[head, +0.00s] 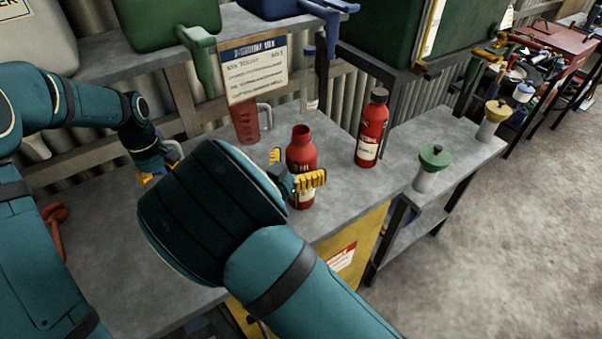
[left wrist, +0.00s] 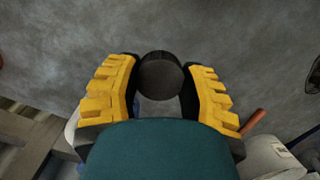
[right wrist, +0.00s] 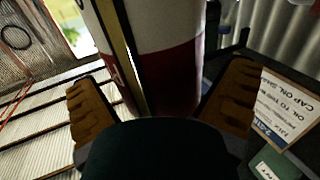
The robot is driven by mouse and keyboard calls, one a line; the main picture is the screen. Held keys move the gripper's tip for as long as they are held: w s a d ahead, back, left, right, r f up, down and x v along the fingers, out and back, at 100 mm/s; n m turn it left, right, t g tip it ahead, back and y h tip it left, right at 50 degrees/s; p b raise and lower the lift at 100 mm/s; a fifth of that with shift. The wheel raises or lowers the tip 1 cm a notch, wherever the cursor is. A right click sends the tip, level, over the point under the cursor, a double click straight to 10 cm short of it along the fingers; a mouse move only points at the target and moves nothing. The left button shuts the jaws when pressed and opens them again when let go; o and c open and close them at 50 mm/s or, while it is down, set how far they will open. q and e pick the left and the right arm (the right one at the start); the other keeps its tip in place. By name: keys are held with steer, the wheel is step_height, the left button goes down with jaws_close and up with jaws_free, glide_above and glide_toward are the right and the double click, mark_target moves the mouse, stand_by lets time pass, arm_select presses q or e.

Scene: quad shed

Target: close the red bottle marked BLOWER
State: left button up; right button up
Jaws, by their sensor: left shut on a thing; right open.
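An uncapped red bottle (head: 302,155) stands upright on the grey bench with its dark mouth open. My right gripper (head: 296,170) is open with its yellow fingers on either side of this bottle; the right wrist view shows its red and white body (right wrist: 155,45) between the fingers. A second red bottle (head: 372,130) with a black cap stands to its right. The lettering on both is too small to read. My left gripper (head: 152,178), partly hidden by my arm, is shut on a round black cap (left wrist: 160,76), seen between its fingers in the left wrist view.
A red measuring jug (head: 246,122) and a printed card (head: 256,66) are behind the open bottle. A clear blue-capped bottle (head: 310,85) stands at the back. Green-topped (head: 435,156) and yellow-topped (head: 497,110) funnels are at right. An orange-red object (head: 53,220) lies at left.

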mark_target(301, 128)
steer(key=shift+w+d, duration=0.15)
steer(key=shift+w, duration=0.05)
steer(key=shift+s, duration=0.1)
steer(key=c, duration=1.3)
steer(key=shift+o, duration=0.2)
steer(key=shift+r, duration=0.2)
step_height(301, 128, up, 10)
steer(key=shift+f+p, duration=0.15)
steer(key=shift+p, duration=0.55)
